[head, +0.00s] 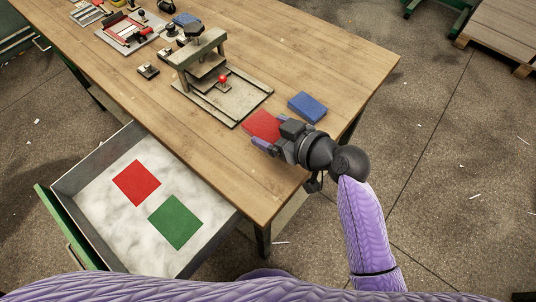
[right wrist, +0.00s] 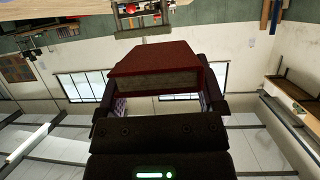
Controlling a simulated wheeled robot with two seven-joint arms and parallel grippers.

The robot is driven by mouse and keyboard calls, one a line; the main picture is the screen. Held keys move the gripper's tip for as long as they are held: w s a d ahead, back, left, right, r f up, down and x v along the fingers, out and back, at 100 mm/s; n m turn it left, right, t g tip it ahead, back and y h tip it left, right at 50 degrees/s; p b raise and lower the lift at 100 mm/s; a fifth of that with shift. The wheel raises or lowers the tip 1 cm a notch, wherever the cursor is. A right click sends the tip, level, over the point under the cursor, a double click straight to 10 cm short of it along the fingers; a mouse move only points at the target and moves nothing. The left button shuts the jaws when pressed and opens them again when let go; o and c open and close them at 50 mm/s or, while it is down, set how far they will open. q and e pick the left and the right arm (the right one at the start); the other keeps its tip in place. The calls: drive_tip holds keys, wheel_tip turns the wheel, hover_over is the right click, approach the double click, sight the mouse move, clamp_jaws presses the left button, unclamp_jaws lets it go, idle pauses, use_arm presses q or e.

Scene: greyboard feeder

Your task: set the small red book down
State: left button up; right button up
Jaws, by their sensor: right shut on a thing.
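The small red book (head: 262,125) is at the right front part of the wooden table, in the jaws of my right gripper (head: 262,142). In the right wrist view the red book (right wrist: 158,65) sits between the two dark fingers of the gripper (right wrist: 160,105), which is shut on it. In the head view the gripper covers part of the book. I cannot tell whether the book touches the tabletop. My left gripper is not in view.
A blue book (head: 307,107) lies on the table (head: 340,70) just beyond the gripper. A press with a red knob (head: 205,75) stands to the left. An open drawer (head: 100,225) below holds a red square (head: 136,183) and a green square (head: 175,222).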

sight(273, 162)
wheel_tip(273, 162, down, 8)
drive_tip(key=b, duration=0.3)
drive_tip(key=shift+b, duration=0.4)
drive_tip(key=shift+f+b, duration=0.3)
drive_tip(key=shift+f, duration=0.6)
drive_tip(key=shift+r, duration=0.15)
drive_tip(key=shift+f, duration=0.2)
drive_tip(key=o, duration=1)
drive_tip(key=shift+c, duration=0.2)
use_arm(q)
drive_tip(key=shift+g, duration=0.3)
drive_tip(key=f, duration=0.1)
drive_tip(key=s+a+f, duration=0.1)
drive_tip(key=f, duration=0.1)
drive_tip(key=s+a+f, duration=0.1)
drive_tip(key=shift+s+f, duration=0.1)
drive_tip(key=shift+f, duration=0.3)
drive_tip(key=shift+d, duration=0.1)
